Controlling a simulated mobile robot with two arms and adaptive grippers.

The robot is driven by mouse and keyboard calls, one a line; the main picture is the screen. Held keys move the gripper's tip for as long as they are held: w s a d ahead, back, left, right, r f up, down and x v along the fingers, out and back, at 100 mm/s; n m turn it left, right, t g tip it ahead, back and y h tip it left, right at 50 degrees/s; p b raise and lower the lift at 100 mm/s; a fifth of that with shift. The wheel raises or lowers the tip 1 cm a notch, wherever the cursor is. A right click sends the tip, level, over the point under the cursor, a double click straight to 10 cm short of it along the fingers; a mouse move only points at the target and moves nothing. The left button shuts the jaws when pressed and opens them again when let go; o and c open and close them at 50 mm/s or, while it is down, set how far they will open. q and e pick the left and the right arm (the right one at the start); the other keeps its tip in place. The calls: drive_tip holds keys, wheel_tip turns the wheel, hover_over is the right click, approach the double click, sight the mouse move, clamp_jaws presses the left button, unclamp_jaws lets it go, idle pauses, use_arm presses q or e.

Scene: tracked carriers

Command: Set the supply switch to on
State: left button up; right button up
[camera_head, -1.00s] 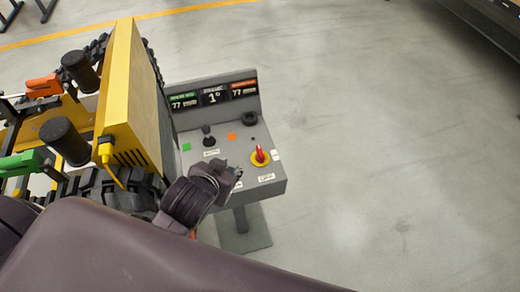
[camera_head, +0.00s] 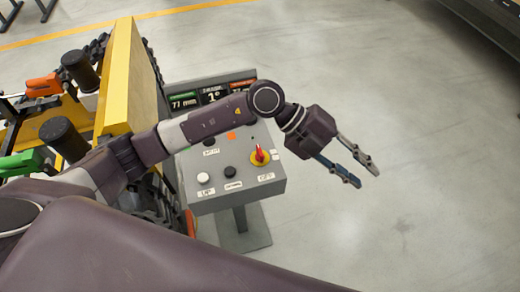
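My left arm crosses above the back of the panel. My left gripper (camera_head: 366,178) is beyond the panel's right edge, apart from the switch, with its two fingers spread and nothing between them. My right gripper is not in view.
A white button (camera_head: 203,178) and a black knob (camera_head: 230,172) sit along the panel's front. A display board (camera_head: 183,99) stands at its back, partly hidden by my arm. A yellow tracked carrier (camera_head: 118,75) stands close on the left. The floor to the right is clear.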

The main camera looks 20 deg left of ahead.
use_arm(q)
drive_tip(key=w+a+f+n+y, duration=0.1)
drive_tip(key=w+a+f+y, duration=0.1)
drive_tip(key=a+f+y, duration=0.3)
drive_tip(key=w+a+f+y, duration=0.2)
drive_tip(key=w+a, duration=0.1)
drive_tip(key=a, duration=0.4)
drive_tip(key=n+t+y, duration=0.1)
drive_tip(key=n+y, duration=0.1)
drive_tip(key=y, duration=0.3)
hover_over(260, 150)
drive_tip(key=shift+s+a+f, duration=0.1)
drive_tip(key=shift+f, duration=0.4)
drive_tip(key=shift+f+p, duration=0.35)
wheel_tip(260, 150, down, 6)
drive_tip(key=shift+p, duration=1.05)
drive_tip(key=shift+f, duration=0.4)
clamp_jaws()
